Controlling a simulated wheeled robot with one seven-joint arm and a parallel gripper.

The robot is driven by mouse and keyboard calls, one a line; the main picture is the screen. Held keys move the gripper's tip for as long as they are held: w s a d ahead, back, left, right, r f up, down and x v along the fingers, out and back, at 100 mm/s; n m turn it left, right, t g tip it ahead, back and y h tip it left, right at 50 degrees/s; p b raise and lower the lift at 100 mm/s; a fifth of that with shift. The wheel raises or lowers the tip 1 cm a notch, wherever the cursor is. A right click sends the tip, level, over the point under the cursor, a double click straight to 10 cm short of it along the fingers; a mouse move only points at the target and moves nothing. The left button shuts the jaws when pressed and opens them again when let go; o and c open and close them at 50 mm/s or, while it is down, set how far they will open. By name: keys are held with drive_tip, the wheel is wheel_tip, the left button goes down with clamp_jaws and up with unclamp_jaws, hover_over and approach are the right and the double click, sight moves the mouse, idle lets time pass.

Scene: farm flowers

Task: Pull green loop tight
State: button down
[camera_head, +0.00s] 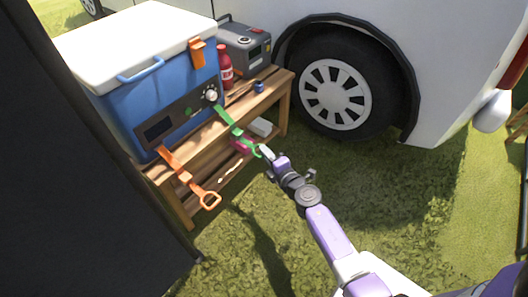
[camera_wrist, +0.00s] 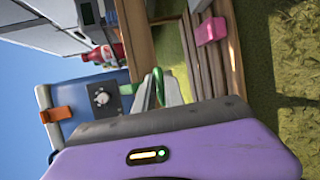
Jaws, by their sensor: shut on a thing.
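The green strap (camera_head: 230,122) hangs from the front of the blue cooler (camera_head: 165,95), beside a round knob, and slants down over the bench edge. Its green loop (camera_head: 255,151) is at the lower end. My gripper (camera_head: 265,152) is at that loop, out in front of the bench, and is shut on it. In the wrist view the green loop (camera_wrist: 157,84) shows between the pale fingertips of my gripper (camera_wrist: 160,93); part of it is hidden by the fingers.
An orange strap with a loop (camera_head: 209,200) hangs at the bench's left end. The wooden bench (camera_head: 188,148) also carries a red bottle (camera_head: 225,68) and a grey box (camera_head: 243,46). A pink item (camera_wrist: 208,28) sits low on the bench. A van wheel (camera_head: 335,92) stands behind; grass in front is clear.

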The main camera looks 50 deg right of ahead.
drive_tip(key=c, duration=1.6)
unclamp_jaws()
drive_tip(key=shift+s+f, duration=0.35)
drive_tip(key=shift+f, duration=0.15)
drive_tip(key=shift+o, duration=0.5)
drive_tip(key=shift+w+r, duration=0.1)
drive_tip(key=shift+r, duration=0.15)
drive_tip(key=p+v, duration=0.1)
drive_tip(key=v, duration=0.6)
drive_tip(key=shift+s, duration=0.35)
drive_tip(key=shift+a+r, duration=0.1)
drive_tip(key=shift+a, duration=0.05)
